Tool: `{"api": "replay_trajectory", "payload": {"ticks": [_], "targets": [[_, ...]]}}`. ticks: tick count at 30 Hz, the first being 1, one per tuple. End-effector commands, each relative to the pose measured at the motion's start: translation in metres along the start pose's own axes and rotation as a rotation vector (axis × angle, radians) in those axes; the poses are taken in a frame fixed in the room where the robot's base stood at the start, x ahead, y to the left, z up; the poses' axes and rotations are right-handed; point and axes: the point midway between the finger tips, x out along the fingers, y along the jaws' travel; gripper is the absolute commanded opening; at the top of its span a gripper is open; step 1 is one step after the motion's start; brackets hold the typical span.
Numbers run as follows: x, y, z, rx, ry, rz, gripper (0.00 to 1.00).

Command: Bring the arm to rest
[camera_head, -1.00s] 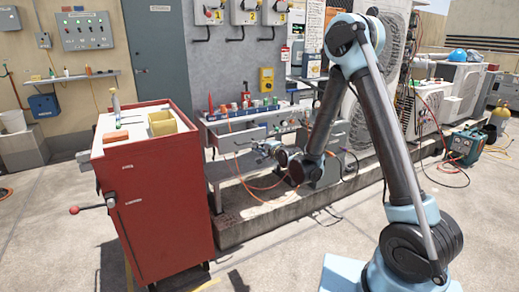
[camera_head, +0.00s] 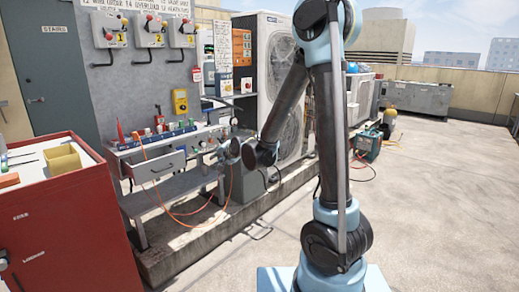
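My arm stands right of centre in the head view, its upper link nearly upright and its forearm sloping down to the left from the elbow near the top edge. My gripper (camera_head: 224,151) is small and partly lost against the grey workbench (camera_head: 180,178) behind it. I cannot make out whether its fingers are open or shut. I see no object clearly held in it.
A red tool cabinet (camera_head: 65,230) with a yellow bin (camera_head: 62,159) on top stands at the left. Large condenser units (camera_head: 267,75) stand behind my arm. A teal machine (camera_head: 367,145) is farther back. The concrete floor at the right is clear.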

Motion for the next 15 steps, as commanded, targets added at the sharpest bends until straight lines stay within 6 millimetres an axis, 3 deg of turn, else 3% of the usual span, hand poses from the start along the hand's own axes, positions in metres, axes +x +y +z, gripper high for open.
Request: {"api": "replay_trajectory", "payload": {"ticks": [6, 15], "targets": [[-0.052, 0.033, -0.032, -0.096, 0.004, 0.120, 0.17], [-0.127, 0.084, -0.057, -0.221, -0.023, 0.282, 0.17]]}}
